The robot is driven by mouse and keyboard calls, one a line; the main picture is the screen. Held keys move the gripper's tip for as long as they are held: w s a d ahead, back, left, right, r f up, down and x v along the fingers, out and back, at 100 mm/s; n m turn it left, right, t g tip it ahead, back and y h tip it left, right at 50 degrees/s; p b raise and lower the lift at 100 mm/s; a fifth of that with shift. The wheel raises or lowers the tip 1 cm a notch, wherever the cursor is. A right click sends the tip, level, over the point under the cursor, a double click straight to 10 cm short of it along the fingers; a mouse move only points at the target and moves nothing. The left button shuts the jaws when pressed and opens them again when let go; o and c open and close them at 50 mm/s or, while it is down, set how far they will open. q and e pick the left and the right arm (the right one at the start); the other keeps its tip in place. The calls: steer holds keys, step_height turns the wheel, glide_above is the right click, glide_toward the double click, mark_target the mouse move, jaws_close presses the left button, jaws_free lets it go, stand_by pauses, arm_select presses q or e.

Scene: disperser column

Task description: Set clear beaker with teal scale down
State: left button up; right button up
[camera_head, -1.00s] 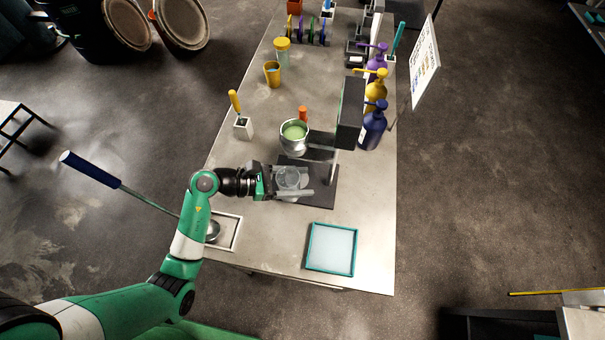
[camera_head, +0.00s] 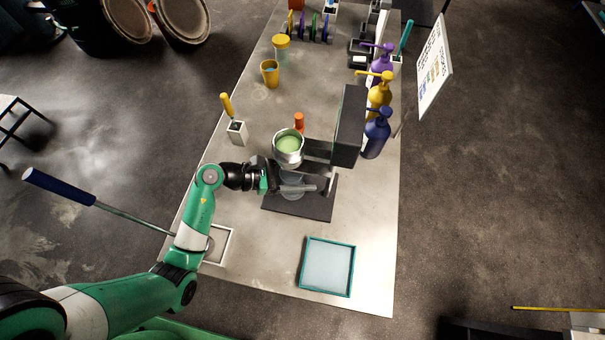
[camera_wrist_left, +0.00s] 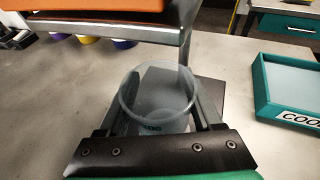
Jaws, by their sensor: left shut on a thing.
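The clear beaker (camera_head: 291,188) is in my left gripper (camera_head: 306,187), above or on the dark base plate (camera_head: 300,208) of the disperser stand. In the left wrist view the beaker (camera_wrist_left: 158,98) is upright, empty-looking and between the two black fingers; a scale on it is faint. In the head view the fingers partly cover it. I cannot tell whether its bottom touches the plate. A metal pot with green contents (camera_head: 288,147) is just beyond it. My right gripper is not in view.
A teal-rimmed tray (camera_head: 325,292) lies at the table's near right. The dark disperser head (camera_head: 349,126) and several pump bottles, including a blue one (camera_head: 376,135), stand on the right. A white holder with a yellow-handled tool (camera_head: 237,133) is on the left. Bare table lies around the tray.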

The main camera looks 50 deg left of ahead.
mark_target(289, 177)
arm_select(q)
steer(key=o, duration=1.5)
steer(key=shift+f, duration=0.15)
steer(key=shift+c, duration=0.2)
steer(key=shift+s+a+r+p, duration=0.1)
steer(key=shift+r+p, duration=0.2)
steer(key=shift+r, duration=0.05)
steer(key=p+v, duration=0.2)
steer(key=v, duration=0.1)
steer(key=shift+s+a, duration=0.2)
steer(key=shift+s, duration=0.1)
steer(key=shift+d, duration=0.1)
